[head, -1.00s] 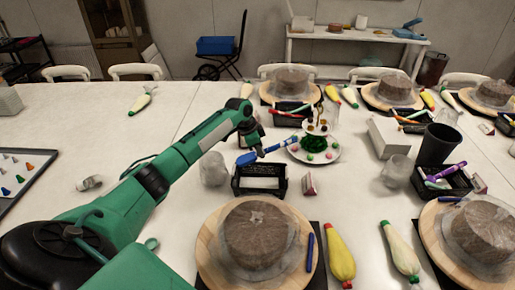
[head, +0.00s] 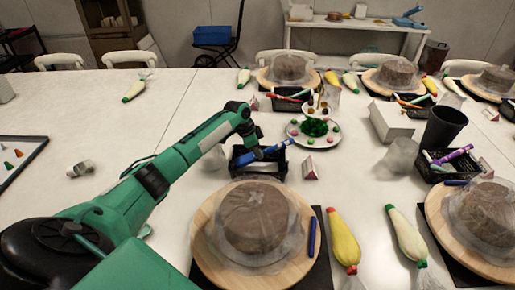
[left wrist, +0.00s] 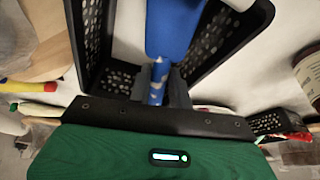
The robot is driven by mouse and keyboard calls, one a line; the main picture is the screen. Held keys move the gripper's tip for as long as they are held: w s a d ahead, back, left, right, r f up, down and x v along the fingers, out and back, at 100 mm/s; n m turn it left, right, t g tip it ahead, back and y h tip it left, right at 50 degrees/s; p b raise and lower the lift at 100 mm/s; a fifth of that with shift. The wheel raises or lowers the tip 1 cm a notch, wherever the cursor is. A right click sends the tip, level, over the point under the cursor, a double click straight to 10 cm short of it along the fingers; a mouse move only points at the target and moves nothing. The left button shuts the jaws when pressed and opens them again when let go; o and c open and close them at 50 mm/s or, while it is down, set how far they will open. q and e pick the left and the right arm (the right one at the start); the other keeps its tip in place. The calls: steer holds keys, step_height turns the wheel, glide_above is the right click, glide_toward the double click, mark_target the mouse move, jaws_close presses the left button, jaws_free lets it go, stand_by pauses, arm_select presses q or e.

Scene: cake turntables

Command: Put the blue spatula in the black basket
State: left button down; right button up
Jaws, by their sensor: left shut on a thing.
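The blue spatula (head: 270,150) is held by my left gripper (head: 250,150), low at the black basket (head: 260,177) in the head view. Its light tip points to the upper right, near the basket's back right rim. In the left wrist view the gripper is shut on the blue handle (left wrist: 157,82), and a wide blue part (left wrist: 172,28) extends ahead. Perforated walls of the black basket (left wrist: 222,45) show on both sides of the spatula. I cannot tell whether the spatula touches the basket floor. My right gripper is not in view.
A wrapped cake on a wooden turntable (head: 205,248) stands just in front of the basket. A plate of green and pink bits (head: 296,131) lies behind it, and a small pink-and-white box (head: 310,169) is at its right. The table to the left is mostly clear.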

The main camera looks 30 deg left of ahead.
arm_select(q)
steer(key=shift+f, duration=0.4)
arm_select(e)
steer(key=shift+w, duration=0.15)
arm_select(q)
steer(key=c, duration=1.2)
jaws_free()
steer(key=b+v, duration=0.1)
steer(key=v, duration=1.3)
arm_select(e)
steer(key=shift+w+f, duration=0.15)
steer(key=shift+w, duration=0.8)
arm_select(q)
steer(key=shift+w+f, duration=0.1)
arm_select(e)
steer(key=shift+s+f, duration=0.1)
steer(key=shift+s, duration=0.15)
